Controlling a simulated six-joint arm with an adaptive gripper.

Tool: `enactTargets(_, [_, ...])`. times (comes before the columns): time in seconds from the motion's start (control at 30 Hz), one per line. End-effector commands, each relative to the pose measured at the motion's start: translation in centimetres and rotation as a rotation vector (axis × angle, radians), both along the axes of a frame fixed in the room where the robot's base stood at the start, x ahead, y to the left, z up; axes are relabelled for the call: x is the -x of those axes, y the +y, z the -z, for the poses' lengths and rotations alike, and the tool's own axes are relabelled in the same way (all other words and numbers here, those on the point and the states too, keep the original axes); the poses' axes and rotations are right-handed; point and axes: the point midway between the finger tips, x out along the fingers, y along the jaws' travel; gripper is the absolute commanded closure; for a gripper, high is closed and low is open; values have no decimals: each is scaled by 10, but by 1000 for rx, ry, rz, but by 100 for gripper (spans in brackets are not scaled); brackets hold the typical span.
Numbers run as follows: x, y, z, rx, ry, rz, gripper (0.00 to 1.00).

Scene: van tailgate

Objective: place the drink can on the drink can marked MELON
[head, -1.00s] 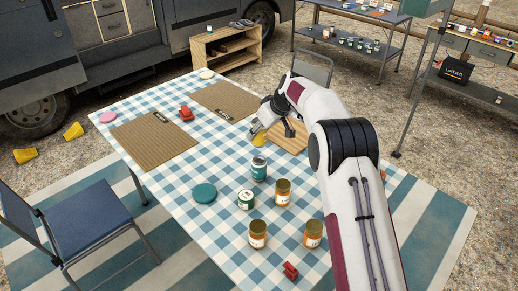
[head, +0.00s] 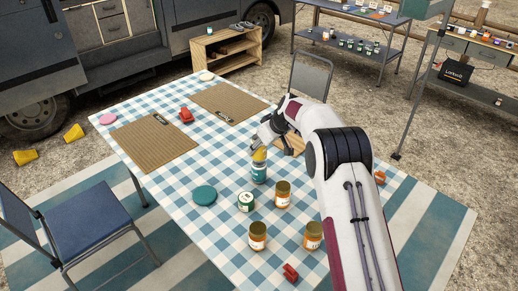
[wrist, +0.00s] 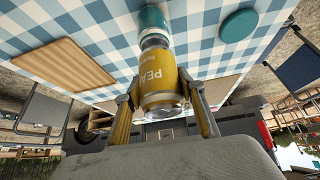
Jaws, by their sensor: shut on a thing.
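My gripper (head: 264,143) is shut on a yellow drink can (head: 259,154). In the wrist view the yellow can (wrist: 162,85) sits between the two fingers, with part of its lettering showing as "PEA". A teal drink can (head: 259,174) stands upright on the checked tablecloth directly beneath the held can. In the wrist view the teal can (wrist: 153,22) shows its silvery lid close to the yellow can's end, roughly in line with it. I cannot tell whether the two cans touch. The teal can's marking is too small to read.
A short green-and-white tin (head: 246,201), a teal disc (head: 204,194) and several orange jars (head: 283,194) stand nearby on the table. A wooden board (head: 294,144) lies behind my arm. Brown mats (head: 153,141) lie at the far left.

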Motion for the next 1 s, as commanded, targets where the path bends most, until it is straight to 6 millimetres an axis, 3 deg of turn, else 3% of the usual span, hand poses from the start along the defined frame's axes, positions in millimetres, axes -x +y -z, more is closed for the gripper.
enactTargets(0.6, [0,0,12,-1,-1,0,76])
enactTargets(0.63, [0,0,12,-1,-1,0,59])
enactTargets(0.7, [0,0,12,-1,-1,0,44])
enactTargets(1.0, [0,0,12,0,0,0,44])
